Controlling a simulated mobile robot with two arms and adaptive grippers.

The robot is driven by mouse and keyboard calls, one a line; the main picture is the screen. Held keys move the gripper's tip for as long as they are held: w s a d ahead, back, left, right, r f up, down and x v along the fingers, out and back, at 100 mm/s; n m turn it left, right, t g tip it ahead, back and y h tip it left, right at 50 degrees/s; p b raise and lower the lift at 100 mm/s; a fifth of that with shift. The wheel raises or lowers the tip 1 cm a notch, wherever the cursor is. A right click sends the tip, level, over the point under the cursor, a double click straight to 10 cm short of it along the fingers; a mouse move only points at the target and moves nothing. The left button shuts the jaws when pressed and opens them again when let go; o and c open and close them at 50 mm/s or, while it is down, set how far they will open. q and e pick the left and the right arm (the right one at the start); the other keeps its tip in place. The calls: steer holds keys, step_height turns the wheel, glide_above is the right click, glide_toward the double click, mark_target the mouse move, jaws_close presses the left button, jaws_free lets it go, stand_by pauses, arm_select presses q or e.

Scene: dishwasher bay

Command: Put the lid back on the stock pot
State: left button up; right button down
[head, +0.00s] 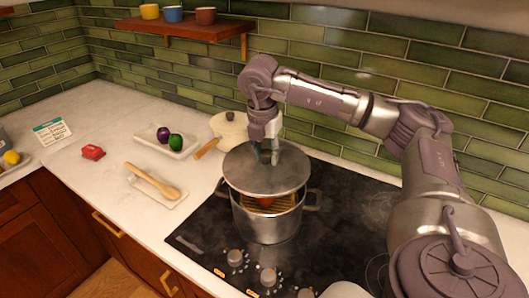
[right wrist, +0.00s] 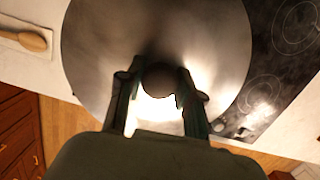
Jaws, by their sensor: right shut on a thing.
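The stock pot (head: 268,222) is a steel pot with side handles on the black cooktop. Something orange and yellowish shows inside through the gap under the lid. The round steel lid (head: 245,172) is above the pot, tilted and apart from its front rim; whether it touches the back rim I cannot tell. My right gripper (head: 268,155) is shut on the lid's dark knob. In the right wrist view the knob (right wrist: 160,79) sits between the two fingers, with the lid (right wrist: 95,50) spread below. My left gripper is not in view.
A cream pan (head: 228,127) with a wooden handle stands behind the pot. A tray (head: 150,146) with purple and green vegetables, a wooden spoon (head: 155,184) on a rest and a red item (head: 93,152) lie left. Knobs (head: 235,257) line the cooktop's front.

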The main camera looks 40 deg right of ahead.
mark_target(267, 165)
steer(key=shift+s+d+f+b, duration=0.15)
steer(key=shift+s+f+b, duration=0.2)
steer(key=shift+f+b, duration=0.1)
steer(key=shift+f, duration=0.35)
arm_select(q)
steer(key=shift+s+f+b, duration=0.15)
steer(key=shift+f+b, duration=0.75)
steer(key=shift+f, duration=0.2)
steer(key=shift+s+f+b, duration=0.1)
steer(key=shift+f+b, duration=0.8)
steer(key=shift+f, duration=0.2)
arm_select(e)
steer(key=shift+w+f, duration=0.1)
steer(key=shift+f, duration=2.2)
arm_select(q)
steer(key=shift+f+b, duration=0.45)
arm_select(e)
steer(key=shift+f, duration=0.15)
steer(key=shift+c, duration=1)
jaws_free()
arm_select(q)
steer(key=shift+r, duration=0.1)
